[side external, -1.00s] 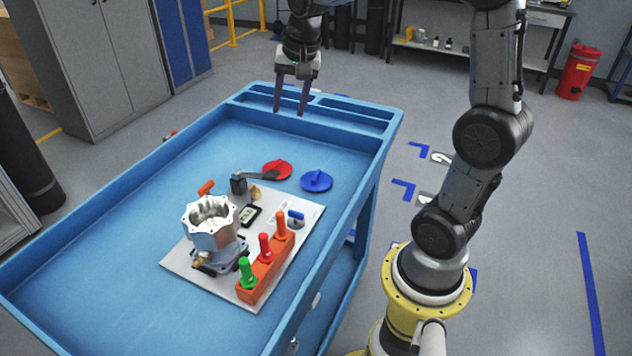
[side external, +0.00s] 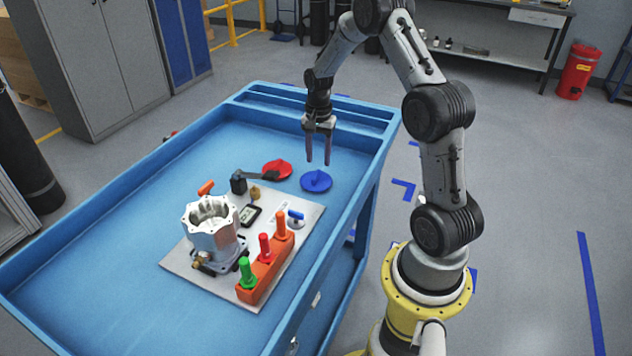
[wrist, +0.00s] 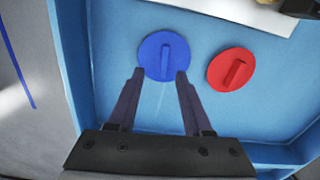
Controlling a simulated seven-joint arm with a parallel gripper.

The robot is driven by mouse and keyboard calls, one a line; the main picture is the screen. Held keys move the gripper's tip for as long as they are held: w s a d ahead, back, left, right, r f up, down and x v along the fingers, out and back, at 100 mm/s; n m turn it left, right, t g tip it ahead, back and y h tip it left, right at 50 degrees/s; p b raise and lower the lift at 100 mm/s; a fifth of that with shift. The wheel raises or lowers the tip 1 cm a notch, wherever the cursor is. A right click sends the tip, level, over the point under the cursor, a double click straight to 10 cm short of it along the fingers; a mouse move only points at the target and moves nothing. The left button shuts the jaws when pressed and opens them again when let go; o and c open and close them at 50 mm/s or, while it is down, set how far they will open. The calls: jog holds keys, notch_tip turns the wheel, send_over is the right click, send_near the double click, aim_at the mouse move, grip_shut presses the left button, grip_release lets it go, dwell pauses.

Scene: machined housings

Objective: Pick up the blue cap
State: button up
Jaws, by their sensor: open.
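The blue cap (side external: 316,181) is a flat disc with a raised bar handle. It lies on the blue cart's top, near the right edge in the side view. In the wrist view the blue cap (wrist: 160,57) lies just beyond the fingertips, its bar between their lines. My gripper (side external: 318,163) is open and empty, pointing down above and slightly behind the cap. In the wrist view my gripper (wrist: 159,74) shows both fingers apart, with their tips overlapping the cap's near edge; the height gap is hard to tell there.
A red cap (side external: 278,169) lies left of the blue cap, with a dark tool beside it. A plate (side external: 180,262) carries a metal housing (side external: 212,228) and an orange rack (side external: 262,275) with coloured plugs. The cart's raised rim (side external: 375,160) is close on the right.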

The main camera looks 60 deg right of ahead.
aim_at(316, 174)
jog(key=shift+w+d+f, duration=0.1)
jog(key=shift+w+f, duration=0.1)
jog(key=shift+f, duration=1.4)
jog(key=shift+w+f, duration=0.2)
jog(key=shift+f, duration=1.35)
grip_shut()
